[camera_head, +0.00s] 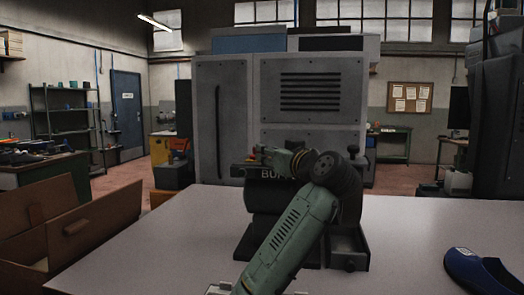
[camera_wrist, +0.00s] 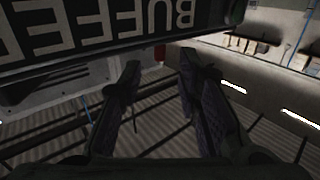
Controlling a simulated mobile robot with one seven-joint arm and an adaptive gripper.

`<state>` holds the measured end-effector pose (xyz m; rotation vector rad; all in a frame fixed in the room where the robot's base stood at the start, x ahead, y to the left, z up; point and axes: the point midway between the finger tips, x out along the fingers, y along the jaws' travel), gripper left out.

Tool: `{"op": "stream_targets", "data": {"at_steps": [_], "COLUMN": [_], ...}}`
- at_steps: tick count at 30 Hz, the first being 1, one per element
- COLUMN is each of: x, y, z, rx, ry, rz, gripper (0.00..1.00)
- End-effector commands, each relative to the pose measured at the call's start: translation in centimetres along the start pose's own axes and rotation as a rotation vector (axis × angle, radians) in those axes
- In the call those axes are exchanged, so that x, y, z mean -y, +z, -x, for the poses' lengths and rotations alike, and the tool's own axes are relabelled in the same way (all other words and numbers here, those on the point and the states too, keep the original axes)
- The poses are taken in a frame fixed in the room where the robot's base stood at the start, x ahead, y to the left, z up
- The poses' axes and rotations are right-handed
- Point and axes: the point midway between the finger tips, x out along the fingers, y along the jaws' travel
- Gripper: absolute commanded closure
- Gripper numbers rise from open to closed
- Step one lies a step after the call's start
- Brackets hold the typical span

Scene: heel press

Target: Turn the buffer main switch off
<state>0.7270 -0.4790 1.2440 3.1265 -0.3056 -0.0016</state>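The buffer (camera_head: 262,228) is a dark machine on the pale table, largely hidden behind my arm in the head view. Its sign (camera_head: 270,174) shows only "BUF" there; in the wrist view the white letters on the dark sign (camera_wrist: 120,28) appear upside down. My gripper (camera_head: 260,155) is at the top of the buffer, by the sign. In the wrist view my gripper (camera_wrist: 160,64) has its two dark fingers apart with nothing held between them. A small red part (camera_wrist: 159,53) shows beyond the fingertips at the sign's edge. I cannot tell whether it is the main switch or its position.
The pale table (camera_head: 420,225) is clear right of the buffer, except for a blue shoe (camera_head: 478,270) at the right. An open brown box (camera_head: 75,230) stands at the left. A large grey cabinet (camera_head: 225,120) stands behind the buffer.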

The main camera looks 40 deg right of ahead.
Motion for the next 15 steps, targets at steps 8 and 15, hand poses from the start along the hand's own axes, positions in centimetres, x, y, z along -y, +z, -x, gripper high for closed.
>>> {"op": "stream_targets", "data": {"at_steps": [8, 15], "x": [-0.1, 0.0], "y": [0.0, 0.1], "z": [4.2, 4.8], "rx": [0.0, 0.001], "ry": [0.002, -0.001], "rz": [0.0, -0.001], "gripper": [0.69, 0.69]}}
